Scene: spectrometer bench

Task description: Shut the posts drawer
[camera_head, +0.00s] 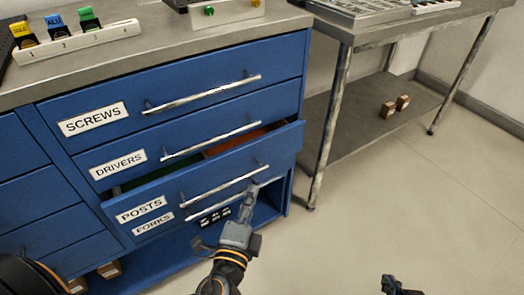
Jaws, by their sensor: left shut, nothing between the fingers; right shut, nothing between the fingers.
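The blue posts drawer (205,178), labelled POSTS (141,209), stands partly pulled out below the drivers drawer. Green and orange-red lining shows through the gap at its top. Its silver bar handle (215,190) runs across the front. My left gripper (250,189) is shut and empty, its fingertips in front of the drawer near the right end of the handle; I cannot tell whether they touch it. My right gripper (388,279) is shut and empty, low over the floor at the bottom edge, well apart from the cabinet.
The screws drawer (200,82) and drivers drawer (185,138) above look closed. The forks label (153,224) shows just below the posts front. A steel table (350,30) with a lower shelf (355,112) stands to the right. The floor (410,200) in front is clear.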

